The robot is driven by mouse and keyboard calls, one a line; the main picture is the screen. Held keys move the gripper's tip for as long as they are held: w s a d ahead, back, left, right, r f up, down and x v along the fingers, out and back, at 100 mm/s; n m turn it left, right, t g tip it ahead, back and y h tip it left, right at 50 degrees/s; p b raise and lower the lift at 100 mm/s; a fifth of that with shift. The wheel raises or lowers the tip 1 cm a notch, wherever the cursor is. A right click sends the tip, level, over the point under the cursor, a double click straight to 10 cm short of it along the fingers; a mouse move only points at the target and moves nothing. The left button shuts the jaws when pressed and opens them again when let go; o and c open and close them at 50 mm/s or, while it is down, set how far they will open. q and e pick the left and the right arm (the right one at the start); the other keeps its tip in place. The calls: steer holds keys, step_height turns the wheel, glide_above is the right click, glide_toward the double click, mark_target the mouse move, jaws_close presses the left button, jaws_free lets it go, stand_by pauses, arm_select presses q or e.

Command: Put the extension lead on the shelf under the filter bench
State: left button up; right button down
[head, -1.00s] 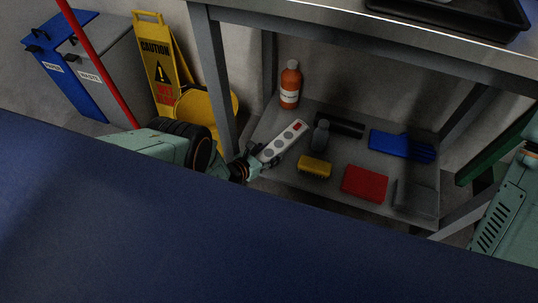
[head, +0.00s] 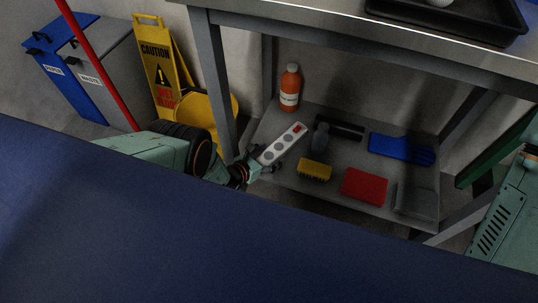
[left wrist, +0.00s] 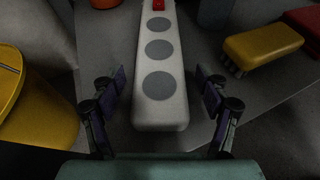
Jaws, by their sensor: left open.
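The extension lead (head: 282,144) is a white bar with grey round sockets and a red switch at its far end. It lies on the grey shelf (head: 285,182) under the filter bench (head: 300,27), near the shelf's left end. My left gripper (head: 262,167) is at the near end of the lead. In the left wrist view the lead (left wrist: 160,70) lies between the two fingers of my open left gripper (left wrist: 160,92), with a gap on each side. My right gripper is not in view; only part of my right arm shows at the right edge.
On the shelf stand an orange bottle (head: 290,88), a grey bottle (head: 320,136), a yellow brush (head: 315,170), a red box (head: 365,186), blue gloves (head: 401,149) and a clear tray (head: 414,200). A bench leg (head: 213,85) stands left of the lead. A yellow caution sign (head: 158,62) is further left.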

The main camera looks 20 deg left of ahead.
arm_select(q)
steer(key=p+v, duration=0.7)
steer(key=v, duration=0.5)
steer(key=b+x, duration=0.7)
steer(key=x, duration=0.5)
steer(key=shift+f, duration=0.15)
stand_by(0.5)
